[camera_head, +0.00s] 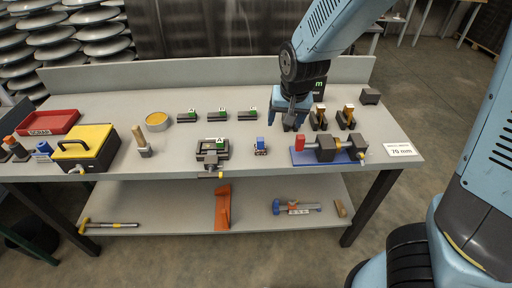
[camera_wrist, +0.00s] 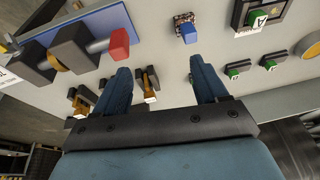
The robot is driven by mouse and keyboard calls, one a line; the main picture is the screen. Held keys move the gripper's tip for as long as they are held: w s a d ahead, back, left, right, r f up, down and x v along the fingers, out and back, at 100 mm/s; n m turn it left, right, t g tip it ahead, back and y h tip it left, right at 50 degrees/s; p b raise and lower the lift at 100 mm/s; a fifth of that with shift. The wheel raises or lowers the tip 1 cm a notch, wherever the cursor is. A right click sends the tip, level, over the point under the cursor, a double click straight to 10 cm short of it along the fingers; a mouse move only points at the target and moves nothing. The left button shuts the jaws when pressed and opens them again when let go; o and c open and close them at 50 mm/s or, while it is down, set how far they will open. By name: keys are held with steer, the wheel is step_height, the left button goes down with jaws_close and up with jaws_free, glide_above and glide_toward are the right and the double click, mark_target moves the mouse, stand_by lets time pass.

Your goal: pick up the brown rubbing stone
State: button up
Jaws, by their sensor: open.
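A small tan-brown block (camera_head: 341,208) lies at the right end of the lower shelf; it may be the brown rubbing stone. A dark grey-brown block (camera_head: 370,96) sits at the back right of the tabletop. I cannot tell for certain which is the stone. My gripper (camera_head: 290,124) hangs over the tabletop, right of centre, behind the blue-topped piece, well left of the dark block and above the shelf level. In the wrist view my gripper (camera_wrist: 160,75) has its two blue fingers apart with nothing held between them. Neither block is clearly seen in the wrist view.
A blue vise-like fixture (camera_head: 325,152) with a red end, which shows in the wrist view (camera_wrist: 122,44), stands near the front edge. Two dark pieces with wooden tops (camera_head: 347,116) stand behind it. A black-yellow box (camera_head: 85,148) and red tray (camera_head: 48,122) are left.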

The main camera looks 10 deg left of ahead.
steer(key=t, duration=0.1)
glide_toward(260, 140)
steer(key=shift+n+h, duration=0.3)
steer(key=shift+x, duration=6.35)
steer(key=shift+a, duration=0.25)
steer(key=shift+c, duration=0.3)
steer(key=c, duration=1.2)
steer(key=shift+c, duration=0.2)
steer(key=shift+r, duration=0.15)
